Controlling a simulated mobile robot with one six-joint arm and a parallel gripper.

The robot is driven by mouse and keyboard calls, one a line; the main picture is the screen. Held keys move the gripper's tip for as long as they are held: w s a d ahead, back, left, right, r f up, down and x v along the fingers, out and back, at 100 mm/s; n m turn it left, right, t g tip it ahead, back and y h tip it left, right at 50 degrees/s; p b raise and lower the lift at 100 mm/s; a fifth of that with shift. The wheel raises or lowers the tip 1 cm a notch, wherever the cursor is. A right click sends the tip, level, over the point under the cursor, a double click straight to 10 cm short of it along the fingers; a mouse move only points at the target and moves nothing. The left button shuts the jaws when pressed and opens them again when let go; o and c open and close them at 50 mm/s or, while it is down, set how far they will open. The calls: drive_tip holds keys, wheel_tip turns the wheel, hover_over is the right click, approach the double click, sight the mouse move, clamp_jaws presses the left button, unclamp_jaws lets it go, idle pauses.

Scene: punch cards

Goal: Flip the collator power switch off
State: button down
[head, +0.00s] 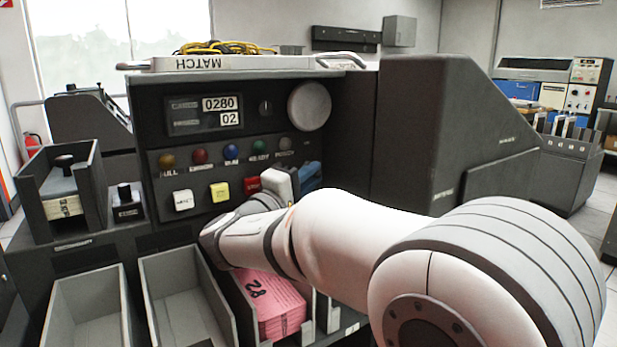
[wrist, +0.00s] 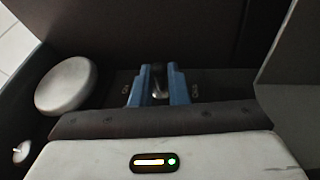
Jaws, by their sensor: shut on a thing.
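The collator (head: 245,110) is a dark machine with a counter, several coloured lamps and push buttons on its front panel. My gripper (head: 308,178) is at the right end of this panel, its blue fingers partly hidden behind my wrist in the head view. In the wrist view my gripper (wrist: 158,76) has its two blue fingers close together on a small metal switch lever (wrist: 159,88). Small pale labels flank the lever on the panel, too small to read surely. The switch is hidden in the head view, and I cannot tell its position.
A round pale knob (head: 309,106) sticks out at the panel's upper right. Pink cards (head: 269,304) lie in a pocket below my arm. Other pockets (head: 90,310) at the left are empty. A dark sloped housing (head: 455,135) stands right of the panel.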

drive_tip(key=c, duration=1.7)
unclamp_jaws()
drive_tip(key=shift+c, duration=0.2)
drive_tip(key=p+v, duration=0.2)
drive_tip(key=v, duration=0.5)
drive_tip(key=shift+s+a, duration=0.25)
drive_tip(key=shift+s, duration=0.1)
